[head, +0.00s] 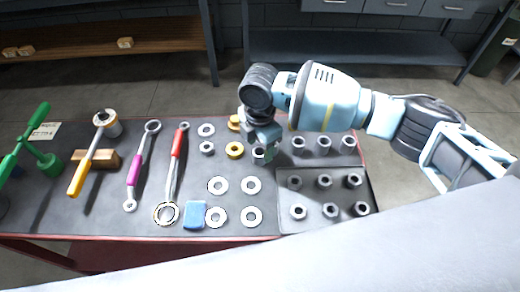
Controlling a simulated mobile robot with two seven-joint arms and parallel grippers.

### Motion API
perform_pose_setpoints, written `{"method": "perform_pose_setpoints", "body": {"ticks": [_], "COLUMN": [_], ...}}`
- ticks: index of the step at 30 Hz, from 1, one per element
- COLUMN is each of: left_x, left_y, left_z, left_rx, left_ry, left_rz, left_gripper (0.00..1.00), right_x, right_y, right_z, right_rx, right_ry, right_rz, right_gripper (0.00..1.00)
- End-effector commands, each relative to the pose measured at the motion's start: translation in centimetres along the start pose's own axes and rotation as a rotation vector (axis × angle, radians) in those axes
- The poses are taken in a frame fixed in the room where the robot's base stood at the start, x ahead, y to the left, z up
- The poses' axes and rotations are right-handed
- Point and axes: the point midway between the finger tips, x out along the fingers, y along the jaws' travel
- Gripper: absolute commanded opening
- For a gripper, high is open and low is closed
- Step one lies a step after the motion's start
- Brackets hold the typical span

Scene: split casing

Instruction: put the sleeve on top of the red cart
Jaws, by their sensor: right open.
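The red cart (225,240) stands in front of me, with a dark grey top and a red edge. Several small grey metal cylinders stand in and around a grey tray (285,222) on its right part; I cannot tell which one is the sleeve. My right gripper (270,153) is open and points down over the cart top, at the tray's back left corner. A small grey cylinder (258,152) shows right beside its fingertips; I cannot tell whether they touch it. The gripper hides part of that area. My left gripper is not in view.
Flat washers (251,216), yellow rings (235,149), a blue block (195,214), a red-handled wrench (175,160), a purple-handled wrench (138,170), a yellow-handled hammer (84,172) and a green tool (40,145) lie on the cart. A shelf and drawers stand behind.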

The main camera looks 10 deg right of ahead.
Motion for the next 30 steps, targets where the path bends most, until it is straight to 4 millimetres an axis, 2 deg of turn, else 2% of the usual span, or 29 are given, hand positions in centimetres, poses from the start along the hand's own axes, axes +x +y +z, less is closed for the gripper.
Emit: {"method": "perform_pose_setpoints", "body": {"ticks": [1, 6, 13, 19, 30], "left_x": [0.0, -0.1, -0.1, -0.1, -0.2], "left_y": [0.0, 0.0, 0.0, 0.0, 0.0], "left_z": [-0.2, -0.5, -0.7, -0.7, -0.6], "left_rx": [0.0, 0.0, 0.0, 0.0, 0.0], "left_ry": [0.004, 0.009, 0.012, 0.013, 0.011], "left_rz": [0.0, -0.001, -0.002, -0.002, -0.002], "left_gripper": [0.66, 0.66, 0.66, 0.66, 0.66], "right_x": [-1.3, -4.8, -8.2, -9.4, -9.4], "right_y": [0.1, 0.1, 0.1, 0.0, 0.0], "right_z": [0.0, 0.0, 0.0, 0.0, 0.0], "right_rx": [0.0, -0.002, -0.001, -0.001, -0.001], "right_ry": [0.0, -0.001, 0.0, 0.0, 0.0], "right_rz": [0.007, 0.006, 0.004, 0.003, 0.002], "right_gripper": [0.56, 0.56, 0.56, 0.56, 0.56]}}
